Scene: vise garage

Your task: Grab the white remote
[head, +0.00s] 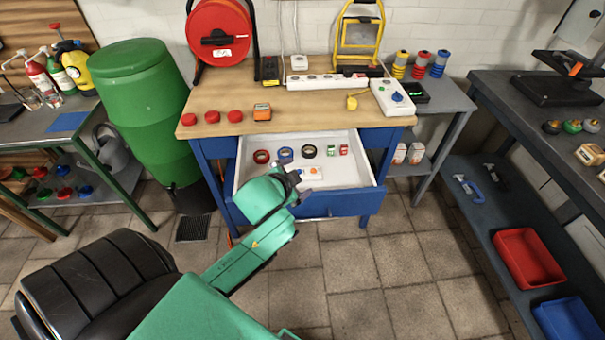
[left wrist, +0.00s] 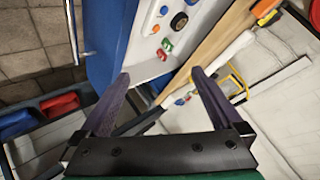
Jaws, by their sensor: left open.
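The white remote (head: 311,172), with small coloured buttons, lies in the open white-lined drawer (head: 345,174) of the blue workbench, towards its front. My left gripper (head: 296,183) is at the drawer's front left, right beside the remote, and partly covers its left end in the head view. In the left wrist view, my left gripper (left wrist: 160,92) has its two dark fingers wide apart with nothing held between them. That view also shows the drawer's white inside (left wrist: 137,38), but I cannot clearly make out the remote there. My right gripper is not in view.
Tape rolls (head: 285,154) and small boxes (head: 344,150) line the drawer's back. The wooden bench top (head: 300,110) holds red caps (head: 235,116), a power strip (head: 335,81) and a white box with a blue knob (head: 392,97). A green barrel (head: 150,115) stands left.

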